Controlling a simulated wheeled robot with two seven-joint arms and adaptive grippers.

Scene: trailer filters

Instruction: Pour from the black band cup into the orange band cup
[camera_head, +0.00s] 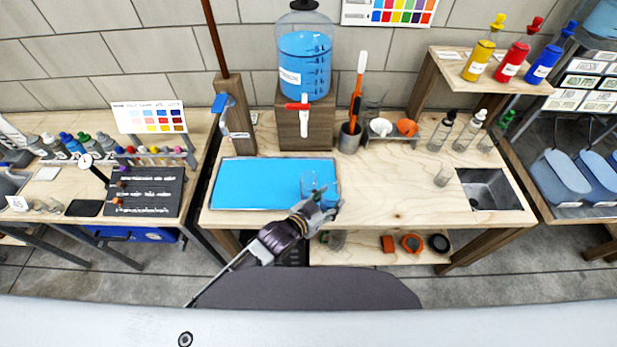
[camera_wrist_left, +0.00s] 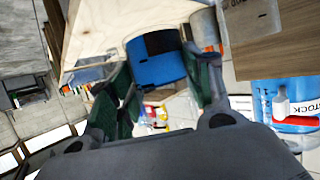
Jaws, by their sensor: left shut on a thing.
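My left gripper (camera_head: 322,197) is at the right end of the blue mat, shut on a clear cup (camera_head: 313,180). In the left wrist view its green-padded fingers (camera_wrist_left: 165,85) sit on either side of this cup, which looks blue with a dark patch (camera_wrist_left: 163,41); I take it for the black band cup. The head view does not show its band, and I cannot tell how full it is. A small clear cup (camera_head: 442,177) stands on the table left of the sink; no band colour can be made out on it. I cannot pick out an orange band with certainty. My right gripper is not in view.
The blue mat (camera_head: 255,184) lies at the table's left. A dispenser of blue liquid (camera_head: 305,65) stands behind it. A pen holder (camera_head: 349,138), clear bottles (camera_head: 469,132) and a sink (camera_head: 490,188) are farther right. The table's middle front is clear.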

